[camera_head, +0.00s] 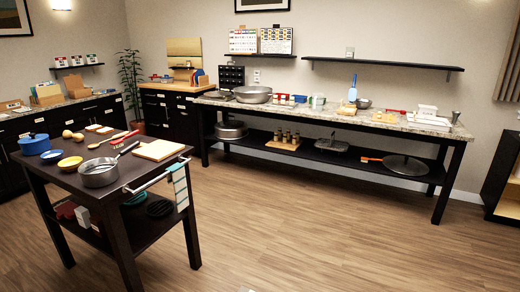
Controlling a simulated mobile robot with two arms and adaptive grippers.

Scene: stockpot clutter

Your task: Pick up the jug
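No thing in the head view is clearly a jug. A tall, narrow blue object (352,89) stands near the middle of the long stone-topped counter (300,110); it is too small to tell whether it is a jug. A blue round pot (35,144) sits at the left end of the dark cart (131,183). Neither of my grippers is in view.
The cart holds a grey saucepan (98,174), a yellow bowl (70,163) and a wooden board (159,150). A dark shelf unit (502,185) stands at right. The wooden floor (320,230) between is clear.

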